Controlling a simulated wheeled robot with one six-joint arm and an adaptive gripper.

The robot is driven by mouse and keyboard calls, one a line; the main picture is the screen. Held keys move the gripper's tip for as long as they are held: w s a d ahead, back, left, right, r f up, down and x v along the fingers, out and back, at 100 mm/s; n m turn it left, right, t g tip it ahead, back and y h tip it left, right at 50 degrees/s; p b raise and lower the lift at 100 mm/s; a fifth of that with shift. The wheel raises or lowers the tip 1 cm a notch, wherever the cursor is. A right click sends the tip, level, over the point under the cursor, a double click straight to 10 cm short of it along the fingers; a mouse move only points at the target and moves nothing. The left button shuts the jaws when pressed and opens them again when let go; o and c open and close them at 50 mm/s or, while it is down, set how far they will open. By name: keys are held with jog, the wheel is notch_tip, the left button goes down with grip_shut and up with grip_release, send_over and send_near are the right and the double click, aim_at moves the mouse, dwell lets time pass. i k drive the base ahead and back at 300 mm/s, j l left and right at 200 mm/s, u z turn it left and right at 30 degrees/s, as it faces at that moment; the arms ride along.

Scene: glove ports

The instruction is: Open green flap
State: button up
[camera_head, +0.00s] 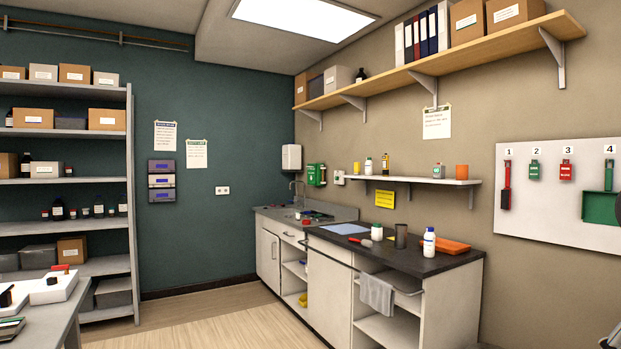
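I cannot make out a glove port or a thing that is clearly a green flap in the head view. Several green things show on the right-hand wall. A small green box (316,174) with a white mark hangs near the room's corner. A small green item (534,171) hangs under label 2 on the white board. A wide green piece (599,208) hangs under label 4 at the right edge. My gripper is not in view.
A counter (460,257) with a bottle (429,242), a dark cup and an orange tray (445,245) runs along the right wall. Shelving (131,200) stands at left. A table (55,318) with a white tray fills the lower left. The floor (205,318) between is clear.

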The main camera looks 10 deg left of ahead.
aim_at(312, 169)
jog(key=i+u, duration=0.2)
jog(key=i, duration=0.3)
jog(key=i+j+u, duration=0.15)
jog(key=i+u, duration=0.2)
jog(key=i, duration=0.35)
jog(key=i+u, duration=0.3)
jog(key=i, duration=0.4)
jog(key=i+l+u, duration=0.35)
jog(key=i, duration=0.4)
jog(key=i+u, duration=0.2)
jog(key=i, duration=2.05)
jog(key=i+z, duration=0.15)
jog(key=i, duration=0.95)
jog(key=i+j+z, duration=0.1)
jog(key=i, duration=0.95)
jog(key=i+z, duration=0.2)
jog(key=i, duration=0.3)
jog(key=i+j+z, duration=0.15)
jog(key=i, duration=0.35)
jog(key=i+z, duration=0.25)
jog(key=z, duration=0.15)
jog(key=i+z, duration=0.25)
jog(key=z, duration=0.2)
jog(key=i+z, duration=0.25)
jog(key=z, duration=0.15)
